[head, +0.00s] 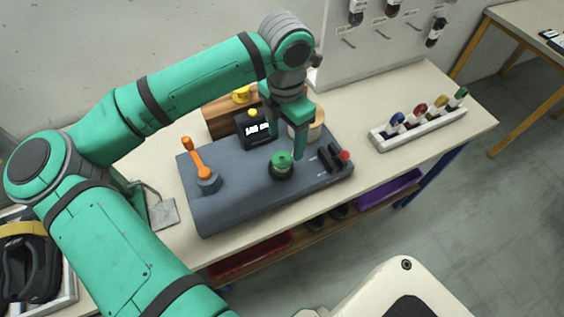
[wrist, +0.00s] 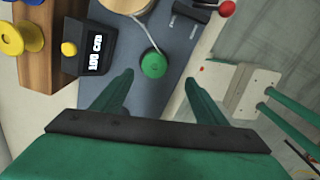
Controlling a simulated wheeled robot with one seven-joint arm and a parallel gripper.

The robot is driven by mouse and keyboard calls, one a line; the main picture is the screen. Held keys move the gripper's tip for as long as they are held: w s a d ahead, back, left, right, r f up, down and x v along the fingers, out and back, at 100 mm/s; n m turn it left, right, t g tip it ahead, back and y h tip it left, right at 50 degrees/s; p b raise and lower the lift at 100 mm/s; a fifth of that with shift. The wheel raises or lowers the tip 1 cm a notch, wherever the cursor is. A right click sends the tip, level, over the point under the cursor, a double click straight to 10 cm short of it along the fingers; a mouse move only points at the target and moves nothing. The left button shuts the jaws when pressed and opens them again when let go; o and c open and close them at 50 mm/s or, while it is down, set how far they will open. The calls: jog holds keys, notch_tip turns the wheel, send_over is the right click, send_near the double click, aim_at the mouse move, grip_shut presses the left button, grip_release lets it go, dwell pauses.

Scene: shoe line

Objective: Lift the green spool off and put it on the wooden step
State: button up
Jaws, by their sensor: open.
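The green spool (head: 281,161) stands on the dark grey machine bed (head: 230,205), near its middle. In the wrist view the green spool (wrist: 153,64) shows from above, just beyond and between the fingertips. My gripper (head: 287,128) is open and empty, pointing down above and behind the spool; its fingers in the wrist view (wrist: 158,80) are spread wide and apart from the spool. The wooden step (head: 220,121) stands behind the machine bed, with a yellow spool (head: 241,95) on it. The wooden step (wrist: 60,30) also shows at upper left in the wrist view.
A black display box (head: 256,130) with a yellow knob stands beside the step. An orange lever (head: 197,160), a red-knobbed lever (head: 345,155) and a pale round wooden piece (wrist: 126,4) surround the spool.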

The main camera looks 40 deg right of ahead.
aim_at(282, 159)
jog(key=shift+w+a+f, duration=0.1)
jog(key=shift+w+f, duration=0.05)
jog(key=shift+f, duration=0.25)
notch_tip(282, 159, down, 5)
jog(key=shift+r, duration=0.15)
jog(key=shift+w+a+f, duration=0.1)
jog(key=shift+w+f, duration=0.1)
jog(key=shift+f, duration=1.1)
jog(key=shift+w+f, duration=0.2)
jog(key=shift+f, duration=1.1)
jog(key=shift+c, duration=0.2)
jog(key=c, duration=1.4)
jog(key=shift+o, duration=0.2)
jog(key=shift+r, duration=0.1)
